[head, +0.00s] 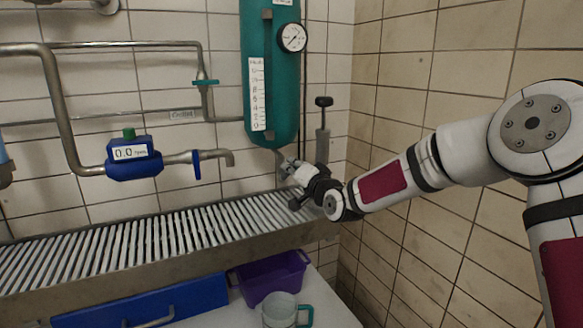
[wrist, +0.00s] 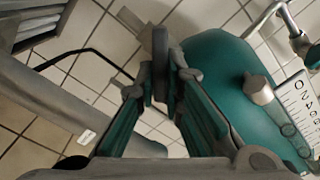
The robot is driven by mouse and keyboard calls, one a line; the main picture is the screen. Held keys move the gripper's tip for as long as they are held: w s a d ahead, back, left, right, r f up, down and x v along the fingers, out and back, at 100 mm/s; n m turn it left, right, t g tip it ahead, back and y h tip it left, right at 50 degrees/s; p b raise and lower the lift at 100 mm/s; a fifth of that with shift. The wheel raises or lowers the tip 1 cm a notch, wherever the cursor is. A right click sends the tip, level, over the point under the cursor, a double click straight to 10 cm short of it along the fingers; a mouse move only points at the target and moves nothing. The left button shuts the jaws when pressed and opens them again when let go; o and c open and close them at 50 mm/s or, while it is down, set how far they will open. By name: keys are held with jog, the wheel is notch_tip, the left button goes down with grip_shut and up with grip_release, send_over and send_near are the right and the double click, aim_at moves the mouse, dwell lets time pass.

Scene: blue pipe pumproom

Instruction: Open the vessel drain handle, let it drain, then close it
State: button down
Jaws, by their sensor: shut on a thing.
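The vessel (head: 270,85) is a teal upright tank on the back wall, with a white level scale (head: 257,95) and a round gauge (head: 292,38). It also shows in the wrist view (wrist: 215,55). My gripper (head: 292,170) is just below the vessel's lower end. In the wrist view, my gripper's fingers (wrist: 160,85) are closed on a dark grey upright piece (wrist: 160,50), which looks like the drain handle. In the head view the handle is hidden by my gripper. I cannot tell its valve position, and no flow can be made out.
A slatted metal grate (head: 150,240) runs below the vessel. A blue meter (head: 133,160) sits on pipes at left. A purple bin (head: 272,275), blue box (head: 145,302) and clear mug (head: 281,310) are in front.

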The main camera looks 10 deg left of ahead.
jog(key=m, duration=0.4)
jog(key=shift+w+d+f+m, duration=0.15)
jog(key=shift+d+f+m, duration=0.05)
jog(key=shift+f+m, duration=0.25)
jog(key=shift+m, duration=0.8)
jog(key=shift+f+m, duration=0.1)
jog(key=shift+m, duration=0.85)
jog(key=c, duration=1.7)
grip_release()
jog(key=v, duration=1.2)
